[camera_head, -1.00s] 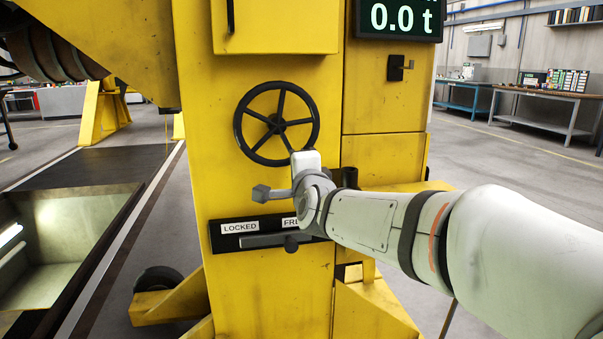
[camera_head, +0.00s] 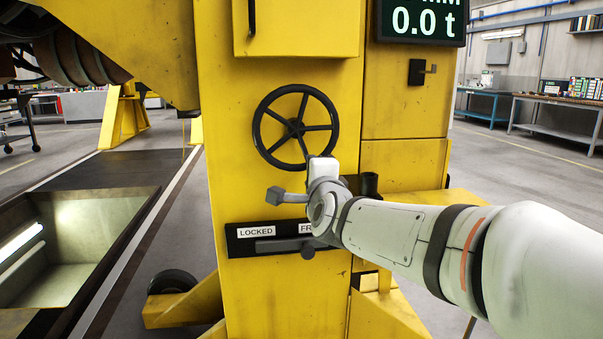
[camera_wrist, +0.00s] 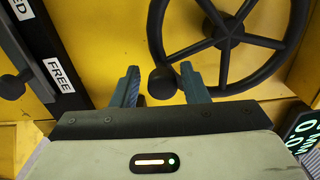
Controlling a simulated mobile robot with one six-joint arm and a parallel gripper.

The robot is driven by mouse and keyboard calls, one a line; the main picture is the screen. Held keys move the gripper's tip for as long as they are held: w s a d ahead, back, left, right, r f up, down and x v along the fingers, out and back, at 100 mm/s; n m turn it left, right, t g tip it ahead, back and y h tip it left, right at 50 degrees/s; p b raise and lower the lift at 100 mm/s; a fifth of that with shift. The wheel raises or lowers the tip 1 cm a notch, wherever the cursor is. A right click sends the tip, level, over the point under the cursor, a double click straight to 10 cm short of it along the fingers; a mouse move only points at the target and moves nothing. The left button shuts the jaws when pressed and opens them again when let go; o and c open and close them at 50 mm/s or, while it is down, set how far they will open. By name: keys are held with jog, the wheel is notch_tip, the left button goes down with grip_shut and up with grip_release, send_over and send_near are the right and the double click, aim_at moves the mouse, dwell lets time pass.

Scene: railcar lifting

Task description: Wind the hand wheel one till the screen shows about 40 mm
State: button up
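The black five-spoked hand wheel (camera_head: 296,127) is on the yellow column's front. In the wrist view the wheel (camera_wrist: 222,40) fills the upper right, and its round dark knob (camera_wrist: 162,83) is near its lower left rim. My gripper (camera_wrist: 163,86) is open, with one finger on each side of the knob and small gaps visible.
Below the wheel is a LOCKED/FREE plate (camera_head: 242,244) with a lever knob (camera_head: 307,250) under FREE; it lies left of my fingers in the wrist view. A small switch (camera_head: 423,71) is below the screen. An open pit (camera_head: 80,250) lies at left.

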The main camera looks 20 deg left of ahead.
jog(key=shift+o, duration=0.4)
jog(key=shift+r, duration=0.1)
jog(key=p+v, duration=0.1)
jog(key=v, duration=0.7)
